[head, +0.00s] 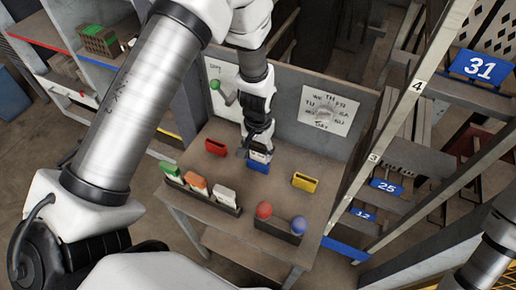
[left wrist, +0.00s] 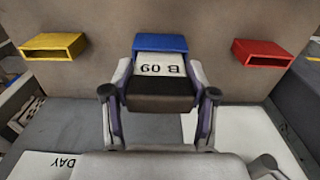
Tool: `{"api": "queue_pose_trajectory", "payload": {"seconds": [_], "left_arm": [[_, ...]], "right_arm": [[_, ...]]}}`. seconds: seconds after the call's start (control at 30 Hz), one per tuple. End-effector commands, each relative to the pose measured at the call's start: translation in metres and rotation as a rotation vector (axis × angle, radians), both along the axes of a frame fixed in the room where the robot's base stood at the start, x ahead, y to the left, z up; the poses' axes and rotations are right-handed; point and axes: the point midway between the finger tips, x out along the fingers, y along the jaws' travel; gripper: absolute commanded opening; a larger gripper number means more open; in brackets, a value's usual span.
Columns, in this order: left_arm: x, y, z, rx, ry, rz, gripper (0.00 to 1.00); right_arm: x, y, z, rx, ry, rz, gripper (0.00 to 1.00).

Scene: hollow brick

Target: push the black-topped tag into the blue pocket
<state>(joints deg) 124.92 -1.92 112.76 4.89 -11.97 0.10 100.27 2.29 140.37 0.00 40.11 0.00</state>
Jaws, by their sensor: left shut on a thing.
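The blue pocket (head: 258,167) stands on the table right below the gripper. In the left wrist view the tag's far end meets the blue pocket (left wrist: 160,42); how deep it sits is hard to tell. My right gripper is out of view.
A red pocket (head: 215,147) and a yellow pocket (head: 305,182) stand on either side. A tray (head: 226,209) with green, orange and white-topped tags lies at the table's front left. A dark holder (head: 276,231) carries a red and a blue ball. A panel rises behind.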

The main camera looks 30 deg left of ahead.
Motion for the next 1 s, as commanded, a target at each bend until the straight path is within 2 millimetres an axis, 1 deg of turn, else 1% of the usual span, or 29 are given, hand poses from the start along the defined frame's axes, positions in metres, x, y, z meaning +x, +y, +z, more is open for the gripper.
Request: {"api": "queue_pose_trajectory", "payload": {"seconds": [0.47,0.5,0.57,0.6,0.87,1.0], "left_arm": [[-0.0001,0.0,-0.0094,0.0,0.0,0.0,0.23],[-0.0001,0.0,-0.0095,0.0,0.0,0.0,0.61],[0.0,0.0,-0.0089,0.0,0.0,0.0,0.82],[-0.0001,0.0,-0.0089,0.0,0.0,0.0,0.87],[-0.0002,0.0,-0.0089,0.0,0.0,0.0,0.87],[0.0003,0.0,-0.0009,0.0,-0.001,0.0,0.87]], "right_arm": [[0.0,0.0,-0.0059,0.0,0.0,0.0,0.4],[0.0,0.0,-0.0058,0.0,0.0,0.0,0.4],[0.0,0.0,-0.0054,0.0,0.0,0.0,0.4],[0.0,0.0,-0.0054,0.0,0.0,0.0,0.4],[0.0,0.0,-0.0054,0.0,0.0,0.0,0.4],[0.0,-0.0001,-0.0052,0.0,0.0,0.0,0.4]]}}
